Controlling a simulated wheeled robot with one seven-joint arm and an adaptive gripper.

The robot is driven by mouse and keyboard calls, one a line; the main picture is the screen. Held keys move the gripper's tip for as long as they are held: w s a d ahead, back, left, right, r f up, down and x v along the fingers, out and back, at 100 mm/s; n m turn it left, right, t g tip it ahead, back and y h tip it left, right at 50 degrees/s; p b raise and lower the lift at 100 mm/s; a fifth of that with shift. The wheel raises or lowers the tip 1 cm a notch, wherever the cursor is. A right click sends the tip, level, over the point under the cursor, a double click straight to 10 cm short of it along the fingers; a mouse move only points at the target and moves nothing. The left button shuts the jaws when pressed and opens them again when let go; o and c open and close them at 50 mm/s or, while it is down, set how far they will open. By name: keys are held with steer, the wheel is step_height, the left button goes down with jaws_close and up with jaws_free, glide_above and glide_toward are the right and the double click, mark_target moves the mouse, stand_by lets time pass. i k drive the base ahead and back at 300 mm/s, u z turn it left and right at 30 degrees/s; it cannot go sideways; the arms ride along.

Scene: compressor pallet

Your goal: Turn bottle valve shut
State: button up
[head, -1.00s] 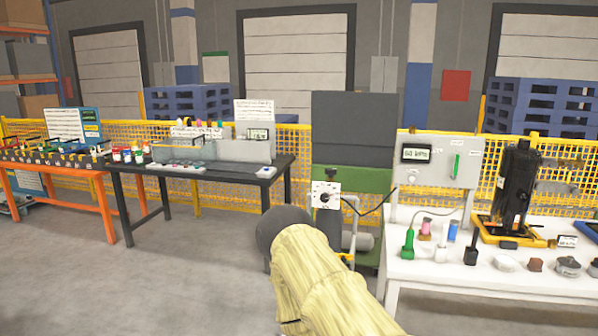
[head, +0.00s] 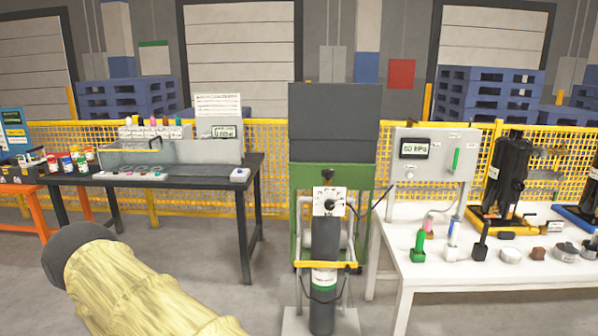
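A dark grey gas bottle (head: 325,240) stands upright in the middle of the head view, with a white and green label on its lower part. A black knob (head: 327,175) sits at its top, just above a white plate (head: 330,202) with a small dark dial or handle at its centre. I cannot tell from here how far the valve is turned. My arm crosses the lower left in a pale yellow sleeve with a dark rounded end, apart from the bottle. My gripper is not in view.
A yellow bar (head: 328,264) crosses the bottle's front. A green and grey cabinet (head: 333,125) stands behind it. A white table (head: 460,283) with a gauge panel (head: 436,155) is close on the right. A black table (head: 185,180) is on the left. Grey floor is open between.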

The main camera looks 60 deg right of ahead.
mark_target(327, 174)
steer(key=z, duration=0.3)
steer(key=i, duration=0.8)
steer(key=z, duration=0.55)
